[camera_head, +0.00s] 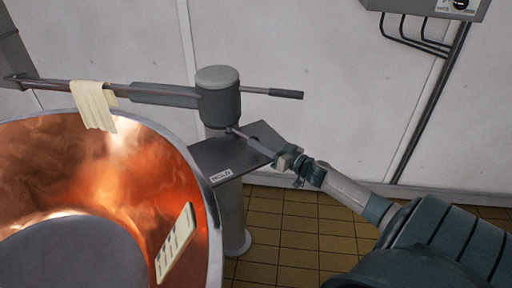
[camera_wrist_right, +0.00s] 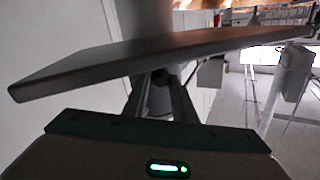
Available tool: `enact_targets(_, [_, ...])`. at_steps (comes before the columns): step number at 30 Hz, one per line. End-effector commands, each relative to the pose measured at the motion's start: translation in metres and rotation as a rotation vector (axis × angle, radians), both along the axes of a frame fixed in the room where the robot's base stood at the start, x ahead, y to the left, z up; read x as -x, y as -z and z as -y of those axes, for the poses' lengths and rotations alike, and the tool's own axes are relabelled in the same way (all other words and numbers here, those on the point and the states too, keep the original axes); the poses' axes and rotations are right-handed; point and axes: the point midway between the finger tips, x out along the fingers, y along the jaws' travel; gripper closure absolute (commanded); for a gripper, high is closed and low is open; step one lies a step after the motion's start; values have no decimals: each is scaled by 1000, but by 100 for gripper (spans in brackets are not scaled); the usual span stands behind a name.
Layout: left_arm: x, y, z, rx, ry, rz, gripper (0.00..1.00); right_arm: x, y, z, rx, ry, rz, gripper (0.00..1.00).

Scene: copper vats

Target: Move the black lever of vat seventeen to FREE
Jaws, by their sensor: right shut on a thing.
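The lever (camera_head: 248,140) is a thin rod reaching from the grey post (camera_head: 218,98) out over a dark plate (camera_head: 215,157), pointing right and toward me. The plate carries a HOLD label (camera_head: 221,175) at its front left; I cannot see a FREE label. My right gripper (camera_head: 285,158) is shut on the lever's outer end, near the plate's right edge, and hides its grip. In the right wrist view a dark round end sits between the fingers (camera_wrist_right: 160,82), and the plate edge (camera_wrist_right: 110,62) crosses just beyond them. My left gripper is not in view.
The copper vat (camera_head: 140,150) fills the left, with a numbered strip (camera_head: 175,243) inside. A bar with a cloth (camera_head: 94,105) runs above it. Another dark handle (camera_head: 286,94) sticks out right of the post. A grey control box (camera_head: 430,8) hangs on the wall. Tiled floor (camera_head: 285,225) is clear.

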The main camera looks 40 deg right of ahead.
Motion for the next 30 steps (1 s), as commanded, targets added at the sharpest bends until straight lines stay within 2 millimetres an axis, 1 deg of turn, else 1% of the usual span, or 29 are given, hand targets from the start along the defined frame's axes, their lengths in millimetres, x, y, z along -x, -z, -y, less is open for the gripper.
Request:
enact_targets(4, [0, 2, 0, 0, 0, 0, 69, -1, 2, 4, 1, -17, -3, 100])
enact_targets(15, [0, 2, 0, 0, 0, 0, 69, -1, 2, 4, 0, -20, -4, 100])
enact_targets(16, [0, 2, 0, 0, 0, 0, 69, -1, 2, 4, 0, -20, -4, 71])
enact_targets(18, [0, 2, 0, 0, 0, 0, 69, -1, 2, 4, 0, -20, -4, 57])
enact_targets(30, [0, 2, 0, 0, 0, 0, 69, 1, 2, 4, -1, -21, -2, 57])
